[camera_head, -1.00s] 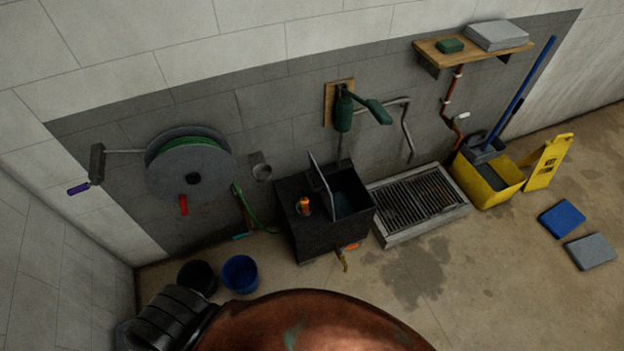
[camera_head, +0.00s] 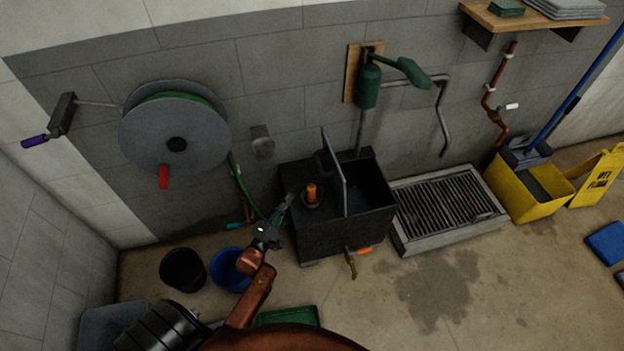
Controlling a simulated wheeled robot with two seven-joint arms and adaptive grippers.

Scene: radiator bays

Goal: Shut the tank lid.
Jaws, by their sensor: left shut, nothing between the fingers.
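The black tank (camera_head: 325,235) stands on the floor against the wall. Its lid (camera_head: 335,172) stands upright, raised near the middle of the tank top. The right part of the tank is open, with a dark inside. An orange knob or bottle (camera_head: 311,194) stands on the closed left part of the top. My left gripper (camera_head: 287,203) is shut and empty, just in front of the tank's left side and apart from the lid as far as I can tell. My right gripper is not in view.
A hose reel (camera_head: 140,140) hangs on the wall at left. A black bucket (camera_head: 183,270) and a blue bucket (camera_head: 230,270) stand near my left arm. A floor grate (camera_head: 447,208) and yellow mop bucket (camera_head: 530,195) are right of the tank.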

